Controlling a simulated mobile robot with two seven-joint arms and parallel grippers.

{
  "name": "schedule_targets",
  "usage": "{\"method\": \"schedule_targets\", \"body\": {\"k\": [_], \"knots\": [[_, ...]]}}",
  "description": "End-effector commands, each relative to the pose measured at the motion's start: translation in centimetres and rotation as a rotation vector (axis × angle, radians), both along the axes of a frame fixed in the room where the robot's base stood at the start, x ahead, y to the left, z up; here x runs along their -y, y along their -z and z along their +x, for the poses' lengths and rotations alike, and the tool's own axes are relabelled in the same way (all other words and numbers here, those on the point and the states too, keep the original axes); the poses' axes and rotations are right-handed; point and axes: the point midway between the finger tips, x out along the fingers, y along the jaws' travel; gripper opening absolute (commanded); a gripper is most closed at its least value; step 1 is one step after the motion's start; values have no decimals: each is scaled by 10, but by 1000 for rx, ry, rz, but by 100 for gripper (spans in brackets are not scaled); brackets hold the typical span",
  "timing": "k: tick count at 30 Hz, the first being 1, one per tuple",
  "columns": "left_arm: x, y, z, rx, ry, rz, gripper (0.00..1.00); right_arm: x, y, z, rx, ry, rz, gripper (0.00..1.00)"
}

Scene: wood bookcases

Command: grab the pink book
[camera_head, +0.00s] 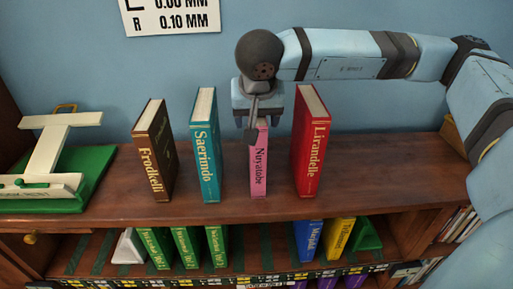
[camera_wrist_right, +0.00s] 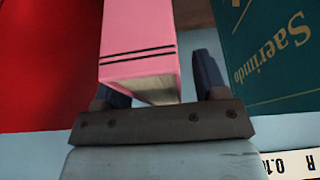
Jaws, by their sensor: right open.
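The pink book (camera_head: 259,168), labelled Nuyatobe, stands upright on the bookcase top between a teal book and a red book. My right gripper (camera_head: 257,128) is over its top end, seen from above in the head view. In the right wrist view the pink book (camera_wrist_right: 140,45) reaches in between the two dark fingers of my right gripper (camera_wrist_right: 160,85), which are open, one on each side of it. Small gaps show beside the book. The gripper hides the book's top in the head view. My left gripper is not in view.
The teal book Saerimdo (camera_head: 206,150) stands left and the red book Lirandelle (camera_head: 311,145) right, both near the gripper. A brown book (camera_head: 155,150) is further left. A green-based white object (camera_head: 50,160) is at far left. Several books fill the lower shelf.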

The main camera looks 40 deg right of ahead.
Motion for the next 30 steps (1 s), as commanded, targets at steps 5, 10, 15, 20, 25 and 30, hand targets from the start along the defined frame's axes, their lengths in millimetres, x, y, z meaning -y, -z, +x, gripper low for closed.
{"method": "schedule_targets", "body": {"k": [5,10,15,20,25,30], "knots": [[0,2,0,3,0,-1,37,0,2,0,0,0,0,66],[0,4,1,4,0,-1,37,0,3,0,0,0,0,66],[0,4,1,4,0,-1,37,0,2,0,0,0,0,66],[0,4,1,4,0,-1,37,0,2,0,0,0,0,61],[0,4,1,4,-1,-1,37,0,2,0,0,0,0,22],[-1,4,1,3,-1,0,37,0,2,0,0,0,0,0]]}}
